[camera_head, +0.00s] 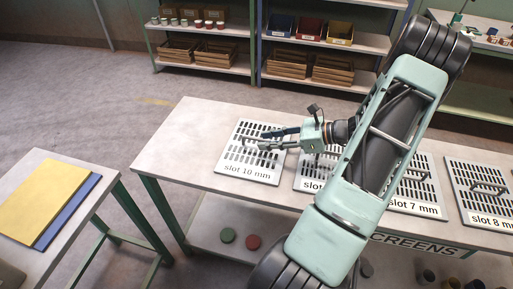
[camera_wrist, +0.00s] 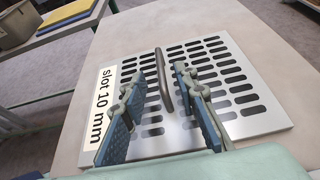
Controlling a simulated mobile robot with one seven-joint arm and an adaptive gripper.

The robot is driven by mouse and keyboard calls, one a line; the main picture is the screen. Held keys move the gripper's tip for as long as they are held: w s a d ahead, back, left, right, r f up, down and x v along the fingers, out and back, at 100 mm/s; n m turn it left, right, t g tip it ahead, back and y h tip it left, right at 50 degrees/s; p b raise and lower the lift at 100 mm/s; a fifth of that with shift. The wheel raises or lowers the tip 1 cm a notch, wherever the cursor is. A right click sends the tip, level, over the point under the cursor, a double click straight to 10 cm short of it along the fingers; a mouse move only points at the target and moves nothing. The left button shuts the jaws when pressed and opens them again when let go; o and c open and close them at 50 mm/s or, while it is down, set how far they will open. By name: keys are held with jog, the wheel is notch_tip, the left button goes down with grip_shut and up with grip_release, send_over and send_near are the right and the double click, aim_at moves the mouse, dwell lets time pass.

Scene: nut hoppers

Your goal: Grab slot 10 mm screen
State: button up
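The slot 10 mm screen (camera_head: 240,168) is a pale metal plate with rows of slots, lying flat at the left part of the white table. In the wrist view the screen (camera_wrist: 245,121) shows its label and a dark upright bar handle (camera_wrist: 163,80) at its middle. My gripper (camera_head: 254,142) is over the screen, pointing left. In the wrist view my gripper (camera_wrist: 155,85) is open, with one blue-padded finger on each side of the handle and a gap to each. The head view does not show clearly how far down the fingers are.
Other screens lie to the right: one partly hidden by my arm, slot 7 mm (camera_head: 418,190) and slot 8 mm (camera_head: 485,190). A side table at left holds a yellow board (camera_head: 42,198) and a blue one. The white table (camera_head: 180,145) is bare left of the screen.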

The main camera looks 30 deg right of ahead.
aim_at(256, 139)
jog(key=x, duration=0.4)
jog(key=shift+w+r, duration=0.2)
jog(key=shift+c, duration=0.5)
grip_shut()
